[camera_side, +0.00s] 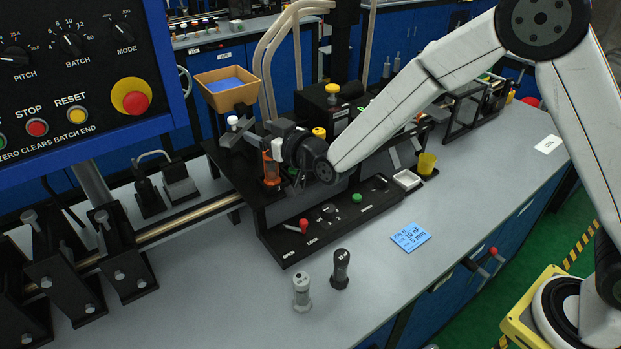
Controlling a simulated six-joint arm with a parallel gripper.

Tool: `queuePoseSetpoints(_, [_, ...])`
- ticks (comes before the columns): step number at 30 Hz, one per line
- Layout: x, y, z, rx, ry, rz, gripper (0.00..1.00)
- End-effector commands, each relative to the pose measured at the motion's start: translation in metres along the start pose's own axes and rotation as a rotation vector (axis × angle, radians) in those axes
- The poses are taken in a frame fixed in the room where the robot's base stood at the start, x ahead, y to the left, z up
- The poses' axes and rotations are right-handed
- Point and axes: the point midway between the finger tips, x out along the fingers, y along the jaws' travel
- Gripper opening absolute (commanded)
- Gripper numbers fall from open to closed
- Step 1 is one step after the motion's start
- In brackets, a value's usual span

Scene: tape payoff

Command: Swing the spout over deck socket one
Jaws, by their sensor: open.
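My gripper (279,146) is over the left part of the black deck (262,224), at the end of the white arm reaching in from the right. Its jaws are open, but the fingertips are small and partly hidden by my wrist. Just left of it is a grey arm-like piece with a white knob (233,121), which may be the spout; I cannot tell for certain. An orange clear-walled cylinder (270,168) stands upright on the deck just below my gripper. I cannot make out deck socket one; my wrist and the deck parts cover that area.
A tan hopper (226,88) with blue contents stands behind the deck. The deck's front panel has a red-knobbed lever (303,225) and a green button (356,198). Two small upright cylinders (302,291) and a blue card (410,237) are in front.

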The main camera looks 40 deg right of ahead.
Motion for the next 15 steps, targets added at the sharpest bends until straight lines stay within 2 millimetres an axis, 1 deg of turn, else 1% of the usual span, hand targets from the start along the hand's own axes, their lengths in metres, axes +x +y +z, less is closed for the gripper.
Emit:
queuePoseSetpoints(1, [0.003, -0.0048, -0.0011, -0.001, 0.025, -0.003, 0.65])
queuePoseSetpoints(4, [0.0059, -0.0089, -0.0041, -0.001, 0.058, -0.004, 0.65])
queuePoseSetpoints(15, [0.0097, -0.0098, -0.0057, -0.001, 0.069, -0.004, 0.65])
